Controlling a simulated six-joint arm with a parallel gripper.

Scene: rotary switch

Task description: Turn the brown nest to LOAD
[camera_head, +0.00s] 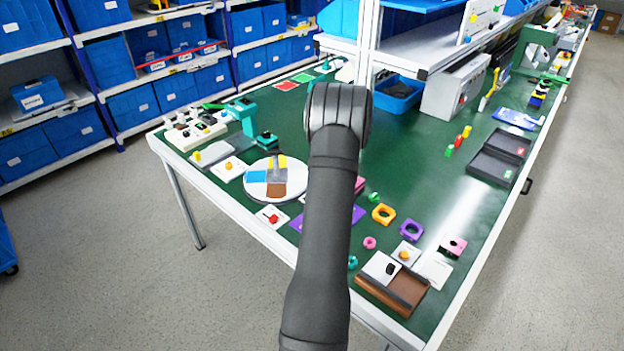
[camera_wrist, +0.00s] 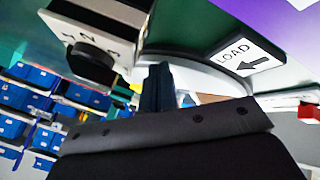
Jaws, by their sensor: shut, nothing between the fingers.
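In the head view a round white turntable (camera_head: 256,194) lies on the green table, left of my arm. A brown nest (camera_head: 276,190) is on its near side, beside a blue nest (camera_head: 257,176). A grey piece and a yellow piece show toward its far side. In the wrist view a white plate (camera_wrist: 245,57) reads LOAD with a black arrow, next to the pale curved edge of a round thing. My gripper (camera_wrist: 157,88) is shut and empty, its dark fingers close to that edge. Whether they touch it I cannot tell. In the head view my gripper is not clearly visible.
A switch box (camera_wrist: 92,28) with a black knob and numbers stands close by in the wrist view. A red button plate (camera_head: 272,217) lies in front of the turntable. Several coloured rings and a brown tray (camera_head: 407,287) lie to the right.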

